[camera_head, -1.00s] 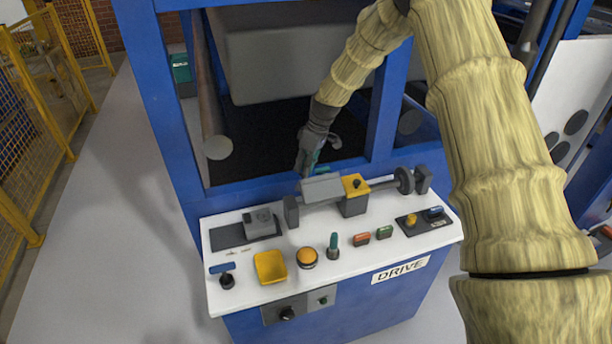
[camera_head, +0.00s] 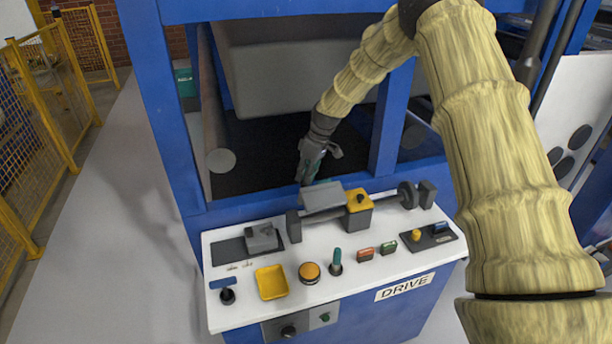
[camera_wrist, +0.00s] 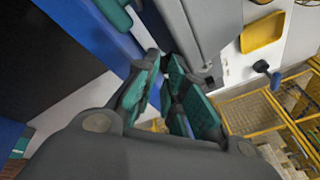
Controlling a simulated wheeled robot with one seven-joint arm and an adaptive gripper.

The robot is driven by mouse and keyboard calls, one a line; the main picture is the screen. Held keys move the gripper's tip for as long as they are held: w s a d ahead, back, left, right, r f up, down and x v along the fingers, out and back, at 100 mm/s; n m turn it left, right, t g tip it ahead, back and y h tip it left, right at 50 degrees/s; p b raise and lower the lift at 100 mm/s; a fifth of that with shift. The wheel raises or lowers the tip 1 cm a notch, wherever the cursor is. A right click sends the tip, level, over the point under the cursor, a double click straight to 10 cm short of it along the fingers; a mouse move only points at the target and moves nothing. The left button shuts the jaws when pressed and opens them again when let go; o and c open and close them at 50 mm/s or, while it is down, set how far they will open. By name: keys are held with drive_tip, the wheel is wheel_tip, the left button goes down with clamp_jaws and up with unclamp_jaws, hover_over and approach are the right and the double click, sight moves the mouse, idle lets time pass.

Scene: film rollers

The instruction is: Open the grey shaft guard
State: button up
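The grey shaft guard (camera_head: 322,198) is a pale grey cover over the dark shaft on the white-topped console, left of a yellow-topped block. It looks closed. A teal strip (camera_head: 317,184) shows at its rear edge. My gripper (camera_head: 311,172) is just behind the guard, pointing down, and holds nothing that I can see. In the wrist view its teal-padded fingers (camera_wrist: 165,78) stand apart. A large grey surface, apparently the guard (camera_wrist: 205,25), lies just beyond the fingertips. I cannot tell whether they touch it.
The console holds a yellow tray (camera_head: 271,282), an orange button (camera_head: 310,272), a green-handled lever (camera_head: 336,262) and a grey block (camera_head: 262,238). Blue frame posts (camera_head: 392,120) stand on both sides of my arm's reach. Yellow mesh fencing (camera_head: 40,120) is at the left.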

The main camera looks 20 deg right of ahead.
drive_tip(key=shift+o, duration=1)
drive_tip(key=shift+s+f, duration=0.3)
drive_tip(key=shift+f, duration=0.25)
drive_tip(key=shift+s+f, duration=0.25)
drive_tip(key=shift+f, duration=0.3)
drive_tip(key=shift+w+f, duration=0.25)
drive_tip(key=shift+w, duration=0.35)
drive_tip(key=shift+d+r, duration=0.2)
drive_tip(key=shift+d, duration=0.1)
drive_tip(key=shift+a+r, duration=0.15)
drive_tip(key=shift+a, duration=0.05)
drive_tip(key=shift+r, duration=0.15)
drive_tip(key=shift+w+d+r, duration=0.1)
drive_tip(key=shift+r, duration=0.15)
drive_tip(key=v, duration=1.1)
drive_tip(key=shift+w+r, duration=0.1)
drive_tip(key=shift+r, duration=0.05)
